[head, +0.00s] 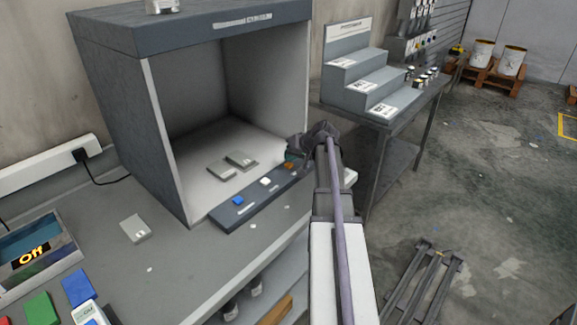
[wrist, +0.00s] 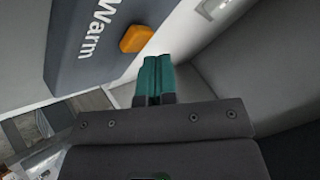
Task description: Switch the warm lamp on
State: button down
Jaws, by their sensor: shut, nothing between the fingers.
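The orange button (wrist: 136,39) sits on the grey switch strip (wrist: 85,60), beside the printed word "Warm" in the wrist view. My gripper (wrist: 153,62) is shut and empty, its teal fingertips close to the button's lower right edge; I cannot tell whether they touch. In the head view the strip (head: 228,215) runs along the front of the light booth (head: 165,130), with a blue button (head: 238,201), a white button (head: 265,181) and the orange button (head: 290,163), partly hidden by my gripper (head: 299,151). The booth interior looks unlit.
Two grey panels (head: 240,159) lie on the booth floor and another (head: 135,229) on the bench. A stepped stand (head: 355,85) is on the table to the right.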

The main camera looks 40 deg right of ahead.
aim_at(290, 163)
jog(key=shift+f+b, duration=0.4)
jog(key=shift+f, duration=0.2)
dwell(0.5)
jog(key=shift+r, duration=0.15)
jog(key=shift+r+p, duration=0.8)
jog(key=shift+p, duration=0.15)
notch_tip(290, 163, up, 6)
jog(key=p, duration=0.6)
